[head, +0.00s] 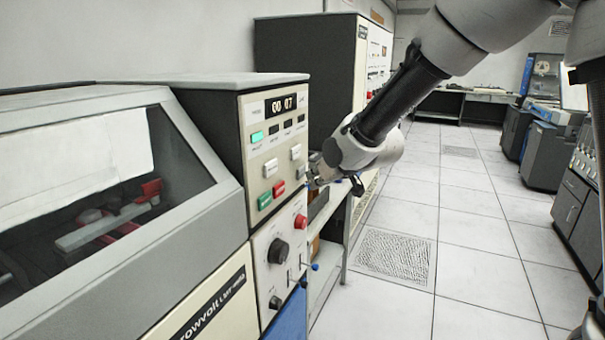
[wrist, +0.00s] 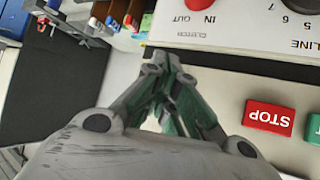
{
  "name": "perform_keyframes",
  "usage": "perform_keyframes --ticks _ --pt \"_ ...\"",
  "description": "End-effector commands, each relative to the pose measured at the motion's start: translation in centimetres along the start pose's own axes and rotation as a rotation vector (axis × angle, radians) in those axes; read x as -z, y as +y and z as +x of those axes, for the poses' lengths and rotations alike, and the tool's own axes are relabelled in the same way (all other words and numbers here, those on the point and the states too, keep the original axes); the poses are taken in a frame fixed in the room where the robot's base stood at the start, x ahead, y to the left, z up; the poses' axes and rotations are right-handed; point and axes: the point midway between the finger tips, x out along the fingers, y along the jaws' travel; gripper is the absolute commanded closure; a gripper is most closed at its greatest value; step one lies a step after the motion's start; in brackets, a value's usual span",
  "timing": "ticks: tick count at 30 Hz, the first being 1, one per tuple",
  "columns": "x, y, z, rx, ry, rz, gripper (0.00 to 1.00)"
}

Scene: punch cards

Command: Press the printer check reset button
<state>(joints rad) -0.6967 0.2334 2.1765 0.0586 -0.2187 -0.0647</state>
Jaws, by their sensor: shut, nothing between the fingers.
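The printer's cream control panel (head: 261,141) faces right in the head view. It carries white buttons (head: 270,168), one higher up (head: 296,152), whose labels I cannot read, so I cannot tell which is check reset. Below them are a green button (head: 264,201) and a red button (head: 279,188). In the wrist view the red button reads STOP (wrist: 269,117), right of my gripper (wrist: 164,62). A green button (wrist: 314,128) is cut off at the right edge. My gripper is shut and empty, beside the panel's right edge in the head view (head: 314,180). Contact is unclear.
A lower panel has a black knob (head: 278,251) and a round red button (head: 300,222). The printer's sloped window cover (head: 190,130) fills the left. A dark cabinet (head: 300,70) stands behind. The tiled floor (head: 470,230) to the right is clear.

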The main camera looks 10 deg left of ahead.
Motion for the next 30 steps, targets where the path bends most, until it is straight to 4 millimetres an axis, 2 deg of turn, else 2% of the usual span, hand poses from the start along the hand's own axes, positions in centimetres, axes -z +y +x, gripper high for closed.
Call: perform_keyframes --ticks 14,30 --pt "-0.5 0.5 -0.6 -0.001 -0.001 0.001 1.0" --pt "-2.8 2.8 -3.7 -0.001 -0.001 0.001 1.0"
